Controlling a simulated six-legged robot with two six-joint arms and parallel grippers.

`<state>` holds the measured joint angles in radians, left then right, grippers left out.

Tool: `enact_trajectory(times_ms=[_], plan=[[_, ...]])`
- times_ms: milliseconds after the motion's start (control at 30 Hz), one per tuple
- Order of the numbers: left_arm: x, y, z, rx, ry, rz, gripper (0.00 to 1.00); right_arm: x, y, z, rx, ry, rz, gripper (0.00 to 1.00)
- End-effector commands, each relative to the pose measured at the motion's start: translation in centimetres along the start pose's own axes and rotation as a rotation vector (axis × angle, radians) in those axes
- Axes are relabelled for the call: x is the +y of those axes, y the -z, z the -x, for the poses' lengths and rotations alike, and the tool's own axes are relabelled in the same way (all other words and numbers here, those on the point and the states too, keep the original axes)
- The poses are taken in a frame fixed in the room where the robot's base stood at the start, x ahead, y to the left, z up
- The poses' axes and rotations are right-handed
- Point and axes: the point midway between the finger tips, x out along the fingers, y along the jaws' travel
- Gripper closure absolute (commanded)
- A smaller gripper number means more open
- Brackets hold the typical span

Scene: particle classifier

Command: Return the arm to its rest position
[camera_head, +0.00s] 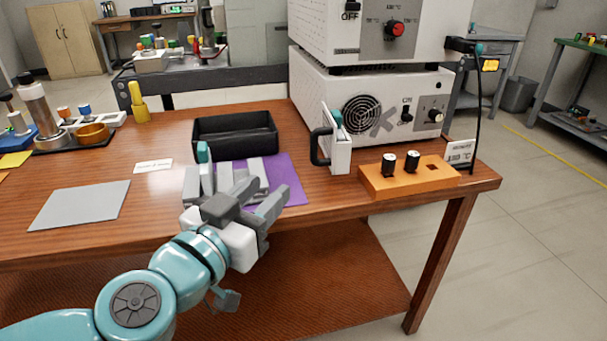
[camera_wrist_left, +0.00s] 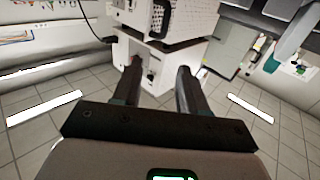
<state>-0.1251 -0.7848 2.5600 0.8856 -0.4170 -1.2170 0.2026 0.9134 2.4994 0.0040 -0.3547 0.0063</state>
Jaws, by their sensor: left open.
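My left arm reaches in from the lower left of the head view. Its left gripper (camera_head: 238,182) is over the front of the wooden table (camera_head: 300,212), in front of the purple mat (camera_head: 288,180) and covering part of it. The gripper is open. In the left wrist view, the two dark fingers of the left gripper (camera_wrist_left: 161,76) stand apart with nothing between them. The white machine (camera_wrist_left: 186,52) shows beyond them. My right gripper is in neither view.
A black tray (camera_head: 235,141) stands behind the mat. A white piece with a black handle (camera_head: 340,155) and an orange block (camera_head: 408,181) with two black knobs stand right, before the white machine (camera_head: 375,130). A grey sheet (camera_head: 80,205) lies left. Open floor lies right.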

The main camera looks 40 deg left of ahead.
Motion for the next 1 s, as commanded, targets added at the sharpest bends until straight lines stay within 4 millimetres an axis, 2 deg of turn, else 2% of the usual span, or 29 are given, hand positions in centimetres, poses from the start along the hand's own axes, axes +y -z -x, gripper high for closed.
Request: enact_trajectory(times_ms=[233,367,500,567,667,700,767,800,900,1000], plan=[[0.3,-0.5,-0.4,-0.016,-0.005,-0.003,0.58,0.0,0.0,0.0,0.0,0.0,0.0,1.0],[2.1,-3.7,-3.1,-0.118,-0.041,-0.015,0.58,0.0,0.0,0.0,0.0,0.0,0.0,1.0],[5.3,-10.8,-6.9,-0.316,-0.106,-0.017,0.58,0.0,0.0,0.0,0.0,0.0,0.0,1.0],[6.6,-14.1,-7.9,-0.4,-0.132,-0.012,0.58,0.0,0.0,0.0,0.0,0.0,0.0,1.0],[8.7,-20.3,-8.9,-0.555,-0.174,0.003,0.58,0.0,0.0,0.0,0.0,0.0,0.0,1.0],[9.5,-23.1,-9.0,-0.624,-0.191,0.012,0.58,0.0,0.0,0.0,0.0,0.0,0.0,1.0],[10.7,-27.2,-8.7,-0.728,-0.215,0.028,0.58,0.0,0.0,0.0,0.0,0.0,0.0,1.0],[11.4,-30.1,-8.2,-0.799,-0.229,0.042,0.58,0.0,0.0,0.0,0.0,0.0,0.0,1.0],[13.1,-36.6,-6.2,-0.973,-0.259,0.08,0.58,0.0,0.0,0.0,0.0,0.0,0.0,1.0],[14.3,-41.4,-3.7,-1.112,-0.277,0.118,0.58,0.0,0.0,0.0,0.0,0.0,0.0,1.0]])
